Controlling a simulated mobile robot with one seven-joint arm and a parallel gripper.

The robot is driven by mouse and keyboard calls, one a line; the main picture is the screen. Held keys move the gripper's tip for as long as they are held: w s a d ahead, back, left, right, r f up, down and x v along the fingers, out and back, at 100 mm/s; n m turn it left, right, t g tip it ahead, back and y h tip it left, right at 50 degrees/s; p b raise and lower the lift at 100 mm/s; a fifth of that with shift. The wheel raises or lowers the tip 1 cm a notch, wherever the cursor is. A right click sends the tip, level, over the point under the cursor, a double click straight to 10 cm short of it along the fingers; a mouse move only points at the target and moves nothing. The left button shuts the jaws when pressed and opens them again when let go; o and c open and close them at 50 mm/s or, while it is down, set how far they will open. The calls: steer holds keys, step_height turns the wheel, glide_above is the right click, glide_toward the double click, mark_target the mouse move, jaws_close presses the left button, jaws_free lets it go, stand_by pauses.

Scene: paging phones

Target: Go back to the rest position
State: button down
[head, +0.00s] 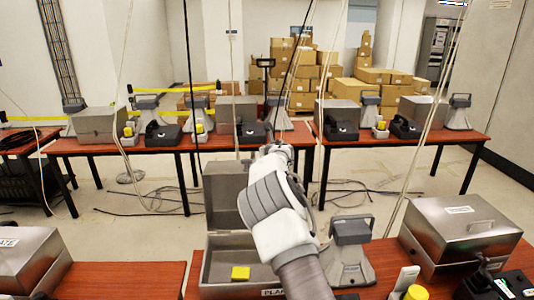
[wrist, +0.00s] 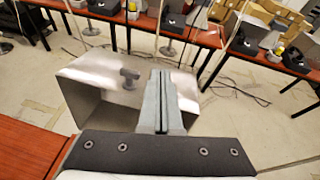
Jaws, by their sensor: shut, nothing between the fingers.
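My arm rises from the bottom middle of the head view, and my gripper (head: 277,149) is at its far end, small and partly hidden by my own wrist. In the wrist view the two grey fingers of my gripper (wrist: 159,80) lie together with nothing between them. An open grey metal box (head: 207,262) stands on the near table, left of my arm, its lid (head: 222,190) raised.
A grey device (head: 350,255) stands just right of my arm. Closed metal boxes stand at right (head: 462,232) and left (head: 28,262). Cables hang from above. A far table row (head: 340,138) holds more boxes and phones; cardboard boxes (head: 300,75) are behind.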

steer(key=s+d+r+m+h+b, duration=0.1)
steer(key=s+d+r+m+h, duration=0.1)
steer(key=s+d+r+m, duration=0.3)
steer(key=s+d+r+m+h+b, duration=0.1)
steer(key=s+d+r+m+h, duration=0.1)
steer(key=d+r+m, duration=0.5)
steer(key=s+d+r+m+g+h+b, duration=0.1)
steer(key=s+d+m, duration=0.35)
steer(key=s, duration=0.25)
steer(key=s+d+r+m+g+h+b, duration=0.1)
steer(key=s+d+m, duration=0.2)
steer(key=s+m, duration=0.4)
steer(key=s+a+f+m+g+y+b, duration=0.1)
steer(key=s+a+f+m, duration=0.3)
steer(key=s, duration=1)
steer(key=s+a+f+m+g+y+b, duration=0.1)
steer(key=s+a+f+m+g, duration=0.2)
steer(key=s, duration=1.1)
steer(key=s+a+f+m+g+y+b, duration=0.1)
steer(key=s+a+f+m, duration=0.3)
steer(key=s, duration=0.9)
step_height(320, 180, down, 2)
steer(key=m+g+y, duration=0.1)
steer(key=m, duration=0.3)
steer(key=shift+s+a+f, duration=0.25)
steer(key=shift+s+a, duration=0.1)
steer(key=shift+s, duration=0.05)
steer(key=shift+a, duration=0.15)
